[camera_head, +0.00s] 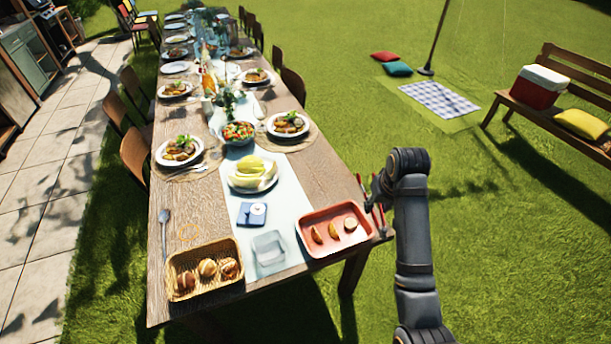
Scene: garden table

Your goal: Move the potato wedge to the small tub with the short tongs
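Potato wedges (333,232) lie in a row in a salmon-red tray (311,217) at the table's near right corner, with a pale round piece (350,225) at the row's right end. The small tub (268,262) is clear, looks empty and stands left of the tray. My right gripper (375,197) is at the table's right edge, just right of the tray. Red arms of the short tongs (380,220) show at its fingers, apart from the wedges; it appears shut on them, though the grip is small and partly hidden. My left gripper is out of view.
A basket of rolls (181,290) stands left of the tub. Plates and chairs line the table beyond.

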